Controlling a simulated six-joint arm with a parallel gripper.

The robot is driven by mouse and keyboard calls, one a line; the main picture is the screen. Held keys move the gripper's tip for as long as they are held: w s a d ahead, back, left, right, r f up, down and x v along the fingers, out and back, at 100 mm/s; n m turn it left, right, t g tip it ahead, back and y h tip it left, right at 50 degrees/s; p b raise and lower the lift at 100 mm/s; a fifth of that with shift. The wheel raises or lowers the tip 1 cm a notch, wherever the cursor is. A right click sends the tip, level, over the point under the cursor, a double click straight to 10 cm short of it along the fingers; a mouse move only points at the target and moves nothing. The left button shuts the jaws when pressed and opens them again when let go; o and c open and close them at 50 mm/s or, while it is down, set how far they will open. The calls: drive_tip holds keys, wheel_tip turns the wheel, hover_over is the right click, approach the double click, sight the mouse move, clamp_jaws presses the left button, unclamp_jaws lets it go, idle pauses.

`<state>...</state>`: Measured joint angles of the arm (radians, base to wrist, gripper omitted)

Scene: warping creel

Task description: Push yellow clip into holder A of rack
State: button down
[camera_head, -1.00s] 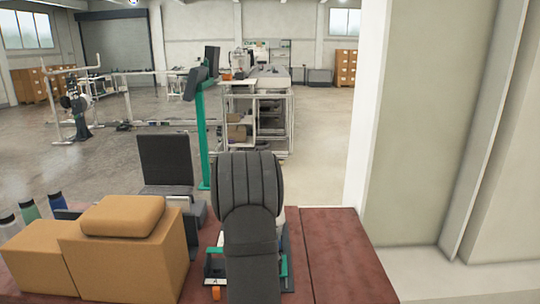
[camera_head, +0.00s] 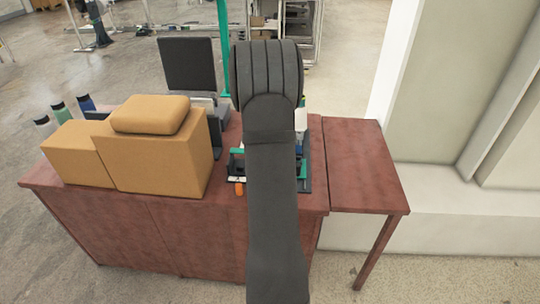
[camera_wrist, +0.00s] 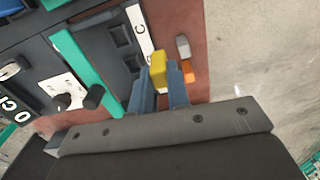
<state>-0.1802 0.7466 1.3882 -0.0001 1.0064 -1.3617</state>
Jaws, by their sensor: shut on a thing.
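In the wrist view my gripper (camera_wrist: 164,76), with blue-grey fingers, is shut on the yellow clip (camera_wrist: 158,70). The clip sticks out past the fingertips. Just left of it is the dark rack (camera_wrist: 108,32) with square holders and a white strip (camera_wrist: 139,30) lettered C. The clip is near the strip's end; whether it touches the rack I cannot tell. The gripper and clip are hidden there.
A green bar (camera_wrist: 86,72) and black knobs lie left of the rack. An orange piece (camera_wrist: 188,73) and a grey piece (camera_wrist: 182,46) lie right of the clip. Tan boxes (camera_head: 150,160) stand left on the red-brown table (camera_head: 358,160), whose right part is clear.

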drive_tip(key=w+a, duration=0.6)
drive_tip(key=a, duration=0.3)
drive_tip(key=shift+w+f, duration=0.2)
drive_tip(key=shift+f, duration=1.9)
drive_tip(key=shift+f, duration=0.15)
drive_tip(key=shift+f, duration=0.25)
drive_tip(key=shift+f, duration=0.1)
drive_tip(key=shift+f, duration=0.5)
drive_tip(key=shift+f, duration=0.55)
drive_tip(key=c, duration=1.1)
unclamp_jaws()
drive_tip(key=shift+o, duration=0.2)
